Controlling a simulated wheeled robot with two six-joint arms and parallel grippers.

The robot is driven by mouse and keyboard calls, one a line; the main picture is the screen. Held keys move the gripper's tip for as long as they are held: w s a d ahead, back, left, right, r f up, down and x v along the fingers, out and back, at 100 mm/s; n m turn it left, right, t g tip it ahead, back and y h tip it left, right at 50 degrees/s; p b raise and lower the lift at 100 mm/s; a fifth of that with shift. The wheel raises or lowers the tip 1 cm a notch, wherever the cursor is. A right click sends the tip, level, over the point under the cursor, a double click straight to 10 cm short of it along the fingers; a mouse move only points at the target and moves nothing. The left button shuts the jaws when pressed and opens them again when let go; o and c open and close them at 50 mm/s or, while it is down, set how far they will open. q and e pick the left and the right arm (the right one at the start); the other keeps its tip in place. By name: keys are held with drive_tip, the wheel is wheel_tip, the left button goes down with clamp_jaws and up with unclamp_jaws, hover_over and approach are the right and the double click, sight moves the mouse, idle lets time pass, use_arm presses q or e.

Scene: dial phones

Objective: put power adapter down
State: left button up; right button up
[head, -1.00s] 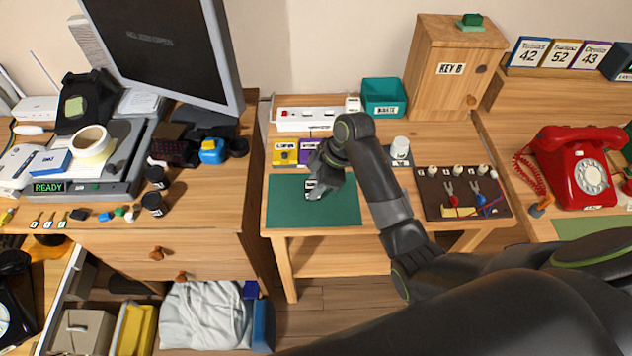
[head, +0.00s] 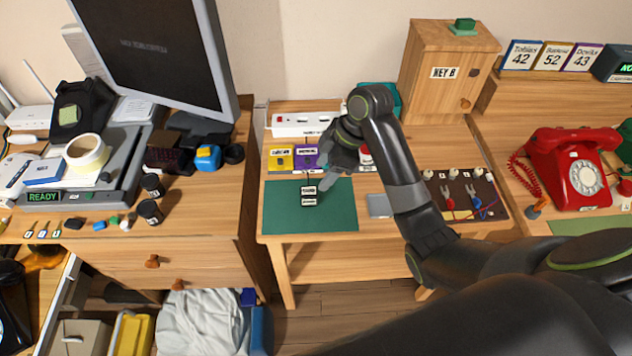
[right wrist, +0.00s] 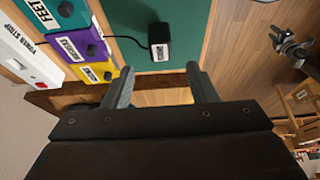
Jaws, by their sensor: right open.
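The power adapter (head: 309,196) is a small black block with white labels. It lies on the green mat (head: 338,215) on the middle table. In the right wrist view the adapter (right wrist: 160,42) sits on the mat, with its black cable running off to the left. My right gripper (head: 327,180) is above the mat, just right of and behind the adapter in the head view. Its two fingers (right wrist: 158,88) are apart with nothing between them, and the adapter lies beyond the tips. My left gripper is not in view.
A white power strip (head: 300,124) and yellow and purple labelled boxes (head: 281,158) stand behind the mat. A grey plate (head: 380,206) lies right of it, then a dark board with pliers (head: 462,200). A red phone (head: 580,170) stands far right.

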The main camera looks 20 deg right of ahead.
drive_tip(key=p+v, duration=0.1)
drive_tip(key=v, duration=0.3)
drive_tip(key=shift+p, duration=0.35)
